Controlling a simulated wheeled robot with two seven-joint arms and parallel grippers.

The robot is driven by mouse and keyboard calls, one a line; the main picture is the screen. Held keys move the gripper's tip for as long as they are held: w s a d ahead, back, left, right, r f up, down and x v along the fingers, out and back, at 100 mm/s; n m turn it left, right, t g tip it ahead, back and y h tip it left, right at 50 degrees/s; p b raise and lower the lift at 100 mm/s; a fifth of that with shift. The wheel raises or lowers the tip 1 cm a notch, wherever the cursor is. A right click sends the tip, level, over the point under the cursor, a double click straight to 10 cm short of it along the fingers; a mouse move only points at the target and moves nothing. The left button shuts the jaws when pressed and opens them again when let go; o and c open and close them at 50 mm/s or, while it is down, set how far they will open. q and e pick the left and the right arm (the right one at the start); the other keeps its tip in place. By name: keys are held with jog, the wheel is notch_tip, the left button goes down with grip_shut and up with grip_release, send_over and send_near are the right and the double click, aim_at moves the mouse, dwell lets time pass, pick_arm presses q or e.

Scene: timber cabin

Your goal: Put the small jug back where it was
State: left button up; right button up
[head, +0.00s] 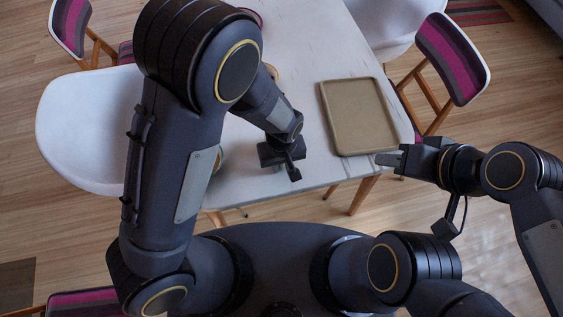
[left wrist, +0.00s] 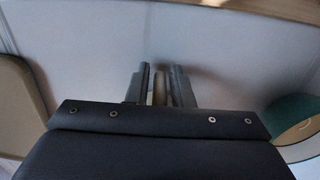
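I cannot make out the small jug for certain in either view. My left gripper (head: 294,172) points down over the near part of the white table, left of the tray. In the left wrist view its two fingers (left wrist: 161,85) stand close together, with a narrow tan-brown strip between them. I cannot tell whether that strip is part of the jug or whether the fingers grip it. My right gripper (head: 388,159) is at the table's near right corner, pointing left, with nothing visible in it. Its finger gap is unclear.
A tan tray (head: 360,115) lies on the right of the table (head: 310,65). A teal-rimmed round dish (left wrist: 298,118) shows at the right of the left wrist view. My left arm hides the table's left part.

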pick_arm(q)
jog(key=shift+o, duration=1.1)
notch_tip(320, 180, up, 12)
jog(key=shift+r, duration=0.2)
jog(key=s+a+r+t+h, duration=0.1)
jog(key=s+a+r+t, duration=0.1)
jog(key=a, duration=0.5)
jog(key=s+a+r+t+h, duration=0.1)
jog(key=s+a+r+t, duration=0.1)
jog(key=s+a+r, duration=0.3)
jog(key=s+a+r+m+t+h, duration=0.1)
jog(key=s+a+r, duration=0.2)
jog(key=a, duration=0.5)
jog(key=shift+s+a+r+t+h, duration=0.35)
jog(key=shift+s+r+t+h, duration=0.05)
jog(key=shift+r, duration=0.3)
